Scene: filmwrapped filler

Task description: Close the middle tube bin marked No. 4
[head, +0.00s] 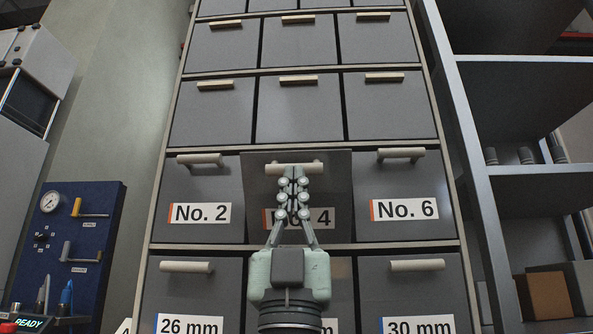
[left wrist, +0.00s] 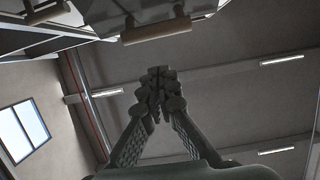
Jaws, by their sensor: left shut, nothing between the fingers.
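The middle bin marked No. 4 (head: 334,183) is a dark grey drawer front with a pale bar handle (head: 258,170). Its front looks larger than its neighbours' and overlaps the frame around it, so it stands out a little from the cabinet. Its label (head: 325,218) is partly hidden behind my left gripper (head: 293,172). That gripper is shut and empty, upright in front of the bin with its tips at handle height. In the left wrist view the shut fingertips (left wrist: 158,72) are below a pale handle (left wrist: 155,32). I cannot tell whether they touch the bin. My right gripper is not in view.
Bins No. 2 (head: 203,197) and No. 6 (head: 401,197) flank it and look flush. Closed drawers fill the rows above and below. A grey shelf rack (head: 485,190) stands at right, a blue panel (head: 75,240) at left.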

